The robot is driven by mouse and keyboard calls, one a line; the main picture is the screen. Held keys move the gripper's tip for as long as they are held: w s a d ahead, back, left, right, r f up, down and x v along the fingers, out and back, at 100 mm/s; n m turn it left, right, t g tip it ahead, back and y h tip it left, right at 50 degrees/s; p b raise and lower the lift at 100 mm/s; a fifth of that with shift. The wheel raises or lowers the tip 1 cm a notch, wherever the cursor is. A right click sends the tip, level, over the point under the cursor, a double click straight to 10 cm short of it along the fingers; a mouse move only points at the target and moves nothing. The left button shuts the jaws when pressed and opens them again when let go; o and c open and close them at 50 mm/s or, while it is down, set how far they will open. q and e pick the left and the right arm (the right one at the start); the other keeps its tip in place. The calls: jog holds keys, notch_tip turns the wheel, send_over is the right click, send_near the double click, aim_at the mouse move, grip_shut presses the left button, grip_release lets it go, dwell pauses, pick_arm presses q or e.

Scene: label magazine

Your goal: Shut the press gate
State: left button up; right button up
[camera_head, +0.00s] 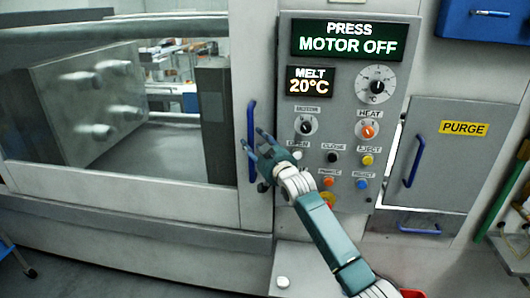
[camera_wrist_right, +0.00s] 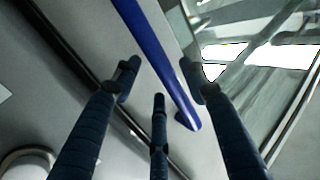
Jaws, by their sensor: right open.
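The press gate (camera_head: 258,35) is a pale framed panel with a large window, at the left in the head view. Its right edge stands beside the control panel. A blue vertical bar handle (camera_head: 251,119) is on its right frame. My right gripper (camera_head: 256,144) is open, with its fingers in front of the handle's lower part. In the right wrist view the blue handle (camera_wrist_right: 158,48) runs diagonally between the spread fingers of the gripper (camera_wrist_right: 160,78). I cannot tell whether any finger touches it. My left gripper is not in view.
The control panel (camera_head: 285,130) reads "PRESS MOTOR OFF" and "MELT 20°C", with knobs and buttons close to my right arm. A purge door (camera_head: 445,160) with a blue handle is to the right. A blue box (camera_head: 485,20) hangs at upper right.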

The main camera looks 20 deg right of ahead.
jog(key=s, duration=1)
jog(key=shift+s+d, duration=0.2)
jog(key=shift+s, duration=0.1)
jog(key=s+f+g+b, duration=0.1)
jog(key=s+f+g, duration=0.15)
jog(key=f, duration=1.15)
jog(key=s+a+f+g, duration=0.15)
jog(key=s+f, duration=0.25)
jog(key=f, duration=0.9)
jog(key=s+d+f+g+b, duration=0.1)
jog(key=s+f+g, duration=0.2)
jog(key=f, duration=1.1)
jog(key=s+a+f+g+b, duration=0.1)
jog(key=s+a+f+g, duration=0.25)
jog(key=s+f, duration=1.4)
jog(key=s+a+f+g, duration=0.2)
jog(key=s+f, duration=0.4)
jog(key=s, duration=0.6)
jog(key=s+a+f+n+g+b, duration=0.1)
jog(key=s+f, duration=0.5)
jog(key=s, duration=0.6)
jog(key=s+a+f+n+g+b, duration=0.1)
jog(key=s+a+f+g, duration=0.1)
jog(key=s+f, duration=0.5)
jog(key=s+g, duration=0.1)
jog(key=s, duration=0.4)
jog(key=shift+a, duration=0.3)
